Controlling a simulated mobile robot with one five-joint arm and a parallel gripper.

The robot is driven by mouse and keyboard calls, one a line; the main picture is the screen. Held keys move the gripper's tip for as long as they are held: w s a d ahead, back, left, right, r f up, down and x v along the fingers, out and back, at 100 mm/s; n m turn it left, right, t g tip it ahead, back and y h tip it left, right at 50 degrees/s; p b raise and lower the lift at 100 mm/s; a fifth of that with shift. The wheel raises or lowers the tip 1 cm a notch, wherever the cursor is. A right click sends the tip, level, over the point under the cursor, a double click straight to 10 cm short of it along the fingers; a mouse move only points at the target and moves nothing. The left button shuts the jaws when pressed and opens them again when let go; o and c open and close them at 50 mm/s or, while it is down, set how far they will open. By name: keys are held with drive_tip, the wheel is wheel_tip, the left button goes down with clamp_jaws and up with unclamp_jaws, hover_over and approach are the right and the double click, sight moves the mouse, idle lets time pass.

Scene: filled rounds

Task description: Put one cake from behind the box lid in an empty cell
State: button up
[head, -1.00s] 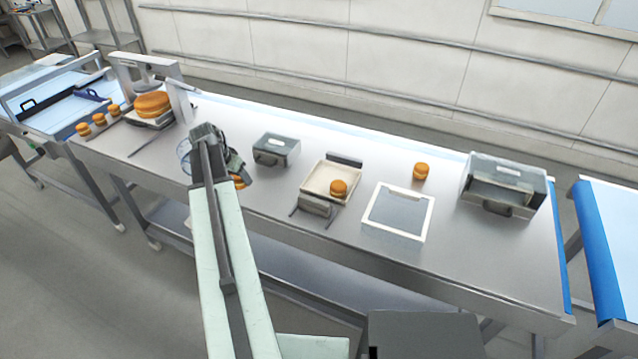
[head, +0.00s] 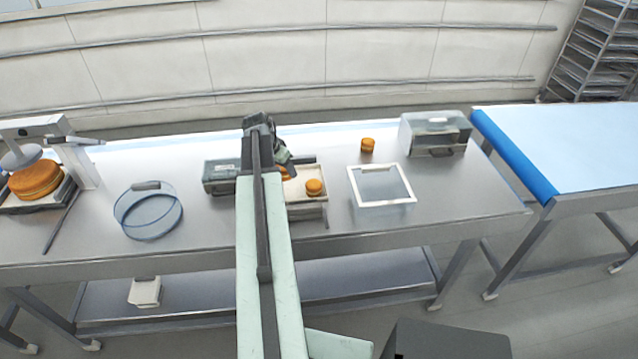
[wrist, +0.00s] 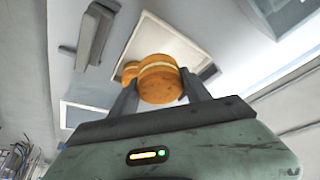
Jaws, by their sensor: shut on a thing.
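My gripper (wrist: 158,90) is shut on an orange, cream-banded cake (wrist: 160,70), seen in the wrist view. In the head view my gripper (head: 280,158) is over the left part of a shallow pale tray (head: 307,210), and the held cake is mostly hidden by my arm. Another cake (head: 314,187) sits in the tray's right part; a cake partly behind the held one shows in the wrist view (wrist: 129,73). The white-framed, see-through lid (head: 408,190) is right of the tray. One cake (head: 367,145) is on the table behind it. I cannot make out the tray's cells.
A grey box (head: 220,178) is just left of my gripper. A larger grey box (head: 435,130) stands at the right. A clear round container (head: 148,212) and a big cake (head: 36,180) under a press are at the left. The front table strip is mostly clear.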

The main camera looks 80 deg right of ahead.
sight(293, 193)
drive_tip(key=shift+s+a+r, duration=0.3)
drive_tip(key=shift+s+r, duration=0.15)
drive_tip(key=shift+s, duration=0.05)
drive_tip(key=shift+w+d+f, duration=0.5)
drive_tip(key=shift+d+f, duration=0.05)
drive_tip(key=shift+d, duration=0.25)
drive_tip(key=shift+s+a+r, duration=0.3)
drive_tip(key=shift+s, duration=0.15)
drive_tip(key=shift+s+d, duration=0.1)
drive_tip(key=shift+d+f, duration=0.15)
drive_tip(key=shift+f, duration=0.1)
wheel_tip(293, 193, down, 10)
drive_tip(key=b, duration=1)
drive_tip(key=shift+f, duration=0.1)
drive_tip(key=shift+r, duration=0.25)
drive_tip(key=shift+f, duration=0.25)
drive_tip(key=o, duration=0.9)
drive_tip(key=shift+r, duration=0.1)
drive_tip(key=shift+c, duration=0.2)
